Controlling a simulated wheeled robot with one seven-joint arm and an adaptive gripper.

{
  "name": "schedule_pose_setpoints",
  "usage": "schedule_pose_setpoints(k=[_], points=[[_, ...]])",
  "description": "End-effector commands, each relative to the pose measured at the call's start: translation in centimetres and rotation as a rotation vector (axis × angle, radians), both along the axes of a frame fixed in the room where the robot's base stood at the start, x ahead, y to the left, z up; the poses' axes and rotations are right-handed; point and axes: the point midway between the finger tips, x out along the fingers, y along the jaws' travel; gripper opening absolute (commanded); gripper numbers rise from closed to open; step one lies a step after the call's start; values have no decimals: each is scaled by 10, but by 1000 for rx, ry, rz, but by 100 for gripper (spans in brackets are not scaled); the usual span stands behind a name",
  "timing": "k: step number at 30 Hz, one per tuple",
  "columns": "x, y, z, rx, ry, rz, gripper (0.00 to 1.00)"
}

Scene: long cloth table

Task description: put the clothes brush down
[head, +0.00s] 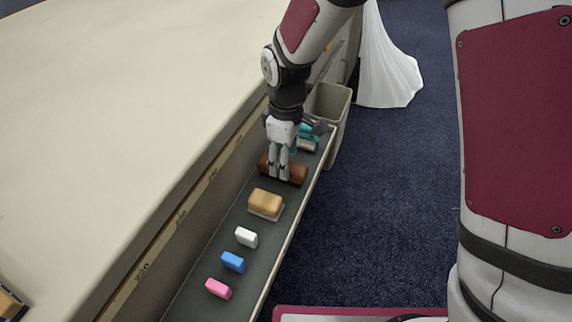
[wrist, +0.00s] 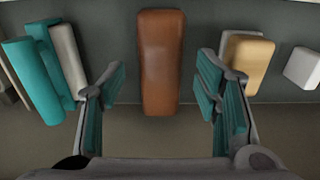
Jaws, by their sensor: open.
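A long brown block with rounded edges, which I take to be the clothes brush (head: 297,174), lies on the narrow grey ledge along the table's side. It also shows in the wrist view (wrist: 161,60), lying between my fingers. My gripper (head: 279,177) is right over it, fingers pointing down. The fingers are open, with a gap on each side of the brush in the wrist view. The brush's underside is hidden.
The ledge (head: 208,262) also holds a tan block with a pale base (head: 266,202), and white (head: 246,237), blue (head: 233,262) and pink (head: 218,289) blocks. Teal items (wrist: 34,77) lie on the brush's other side. A grey bin (head: 335,105) stands beyond.

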Motion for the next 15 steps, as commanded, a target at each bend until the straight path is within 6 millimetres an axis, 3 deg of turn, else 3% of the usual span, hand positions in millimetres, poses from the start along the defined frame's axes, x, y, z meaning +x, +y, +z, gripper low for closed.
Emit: schedule_pose_setpoints(k=[1, 6, 15], points=[[0, 0, 15, 1, -3, 0, 57], [0, 0, 47, 1, -3, -1, 57], [0, 0, 75, 0, 1, 0, 57]])
